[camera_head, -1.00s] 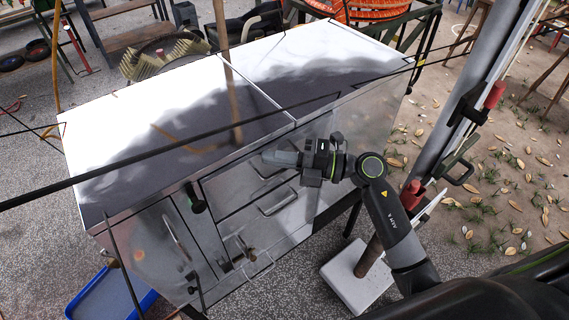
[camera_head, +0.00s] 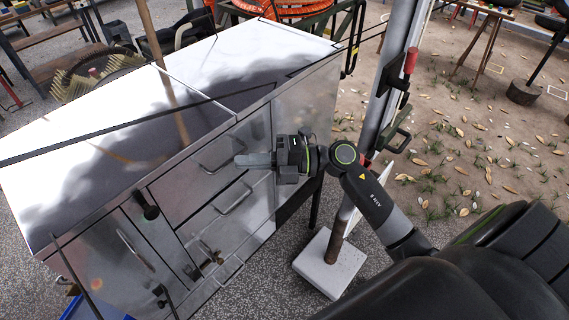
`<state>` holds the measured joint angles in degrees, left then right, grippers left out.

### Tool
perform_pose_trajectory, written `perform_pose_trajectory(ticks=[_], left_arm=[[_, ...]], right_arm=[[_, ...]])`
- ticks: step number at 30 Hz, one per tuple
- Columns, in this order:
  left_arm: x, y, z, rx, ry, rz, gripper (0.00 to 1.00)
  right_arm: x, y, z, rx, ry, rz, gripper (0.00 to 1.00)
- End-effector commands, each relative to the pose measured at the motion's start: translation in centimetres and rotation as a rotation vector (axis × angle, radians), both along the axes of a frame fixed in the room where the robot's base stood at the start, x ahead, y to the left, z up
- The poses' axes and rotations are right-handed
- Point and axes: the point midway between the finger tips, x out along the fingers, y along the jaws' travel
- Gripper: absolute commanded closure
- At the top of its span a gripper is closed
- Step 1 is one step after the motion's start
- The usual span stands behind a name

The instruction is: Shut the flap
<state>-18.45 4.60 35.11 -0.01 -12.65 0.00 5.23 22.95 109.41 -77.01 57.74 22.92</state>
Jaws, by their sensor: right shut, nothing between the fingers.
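The cart's metal cabinet (camera_head: 225,97) fills the left and middle of the head view. Its front has a left door (camera_head: 105,265) with a bar handle, a middle stack of drawers (camera_head: 195,180) with bar handles, and a plain right panel (camera_head: 305,105). I cannot tell which panel is the flap; none stands clearly open. My right gripper (camera_head: 254,160) is shut and empty, pointing left in front of the upper middle drawers. It overlaps them in the picture; contact cannot be told. My left gripper is out of view.
A white block with a post (camera_head: 330,262) stands on the ground right of the cabinet. A grey upright pole (camera_head: 400,65) with a red-handled clamp rises behind my right arm. Leaf-strewn ground (camera_head: 480,140) at the right is largely clear.

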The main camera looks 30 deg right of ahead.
Motion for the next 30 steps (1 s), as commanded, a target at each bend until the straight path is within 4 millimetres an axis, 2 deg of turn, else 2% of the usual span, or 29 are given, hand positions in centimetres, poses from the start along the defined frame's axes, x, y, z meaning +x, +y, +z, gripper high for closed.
perform_pose_trajectory(ticks=[6,8,18,26,30], left_arm=[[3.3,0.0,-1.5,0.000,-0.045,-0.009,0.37],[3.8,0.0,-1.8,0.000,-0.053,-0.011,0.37],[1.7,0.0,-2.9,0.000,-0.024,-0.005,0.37],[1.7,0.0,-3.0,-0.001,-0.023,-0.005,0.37],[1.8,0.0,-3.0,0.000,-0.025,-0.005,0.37]], right_arm=[[-1.3,-2.8,-0.5,-0.006,0.002,0.000,1.00],[-1.6,-3.5,-0.5,-0.005,0.003,0.000,1.00],[-2.8,-6.1,-0.2,-0.001,0.002,0.000,1.00],[-3.0,-6.4,0.0,0.002,0.001,-0.001,1.00],[-2.7,-6.4,0.5,0.058,0.001,-0.048,1.00]])
